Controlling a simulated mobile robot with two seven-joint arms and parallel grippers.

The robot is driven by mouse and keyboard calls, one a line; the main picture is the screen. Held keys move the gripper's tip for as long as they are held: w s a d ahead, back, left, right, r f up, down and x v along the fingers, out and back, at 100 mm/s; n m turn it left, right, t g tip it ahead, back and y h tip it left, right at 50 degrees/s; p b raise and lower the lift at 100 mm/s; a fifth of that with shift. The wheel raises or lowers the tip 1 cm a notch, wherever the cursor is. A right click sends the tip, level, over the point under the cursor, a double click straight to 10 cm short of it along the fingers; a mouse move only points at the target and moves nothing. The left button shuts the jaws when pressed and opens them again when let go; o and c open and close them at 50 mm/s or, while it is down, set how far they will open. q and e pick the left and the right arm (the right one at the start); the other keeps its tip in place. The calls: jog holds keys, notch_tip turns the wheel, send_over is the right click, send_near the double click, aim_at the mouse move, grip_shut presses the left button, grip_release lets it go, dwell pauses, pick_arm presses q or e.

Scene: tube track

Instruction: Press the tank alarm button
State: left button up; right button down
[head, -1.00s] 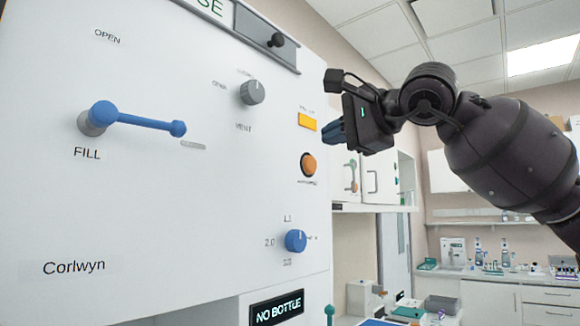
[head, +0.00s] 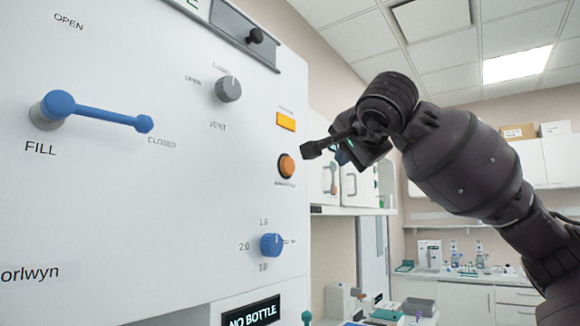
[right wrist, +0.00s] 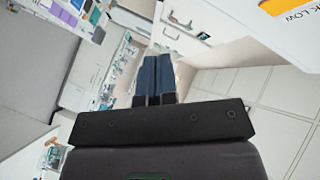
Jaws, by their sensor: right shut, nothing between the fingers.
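The panel carries a round orange button (head: 286,166) in a dark ring, with a small label below that is too small to read. Above it is a rectangular orange lamp (head: 286,121); in the right wrist view the lamp (right wrist: 285,5) shows at the top right with "K LOW" below it. My right gripper (head: 342,157) is just right of the button in the head view, apart from it, its blue fingers mostly hidden by its own body. In the right wrist view the fingers (right wrist: 153,78) are together and empty. My left gripper is not in view.
The white panel (head: 130,200) also has a blue fill lever (head: 98,113), a grey vent knob (head: 228,89), a blue knob (head: 271,245) and a "NO BOTTLE" display (head: 251,312). White cabinets (head: 357,187) and a cluttered counter lie behind.

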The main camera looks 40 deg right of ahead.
aim_at(288, 166)
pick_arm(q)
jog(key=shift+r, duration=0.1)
pick_arm(e)
jog(key=shift+w, duration=0.1)
pick_arm(q)
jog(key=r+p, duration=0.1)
jog(key=p, duration=0.1)
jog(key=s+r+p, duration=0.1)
jog(key=p, duration=0.1)
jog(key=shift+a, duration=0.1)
pick_arm(e)
jog(key=w+a, duration=0.2)
jog(key=w, duration=0.6)
jog(key=shift+w+a, duration=0.2)
jog(key=shift+a, duration=0.05)
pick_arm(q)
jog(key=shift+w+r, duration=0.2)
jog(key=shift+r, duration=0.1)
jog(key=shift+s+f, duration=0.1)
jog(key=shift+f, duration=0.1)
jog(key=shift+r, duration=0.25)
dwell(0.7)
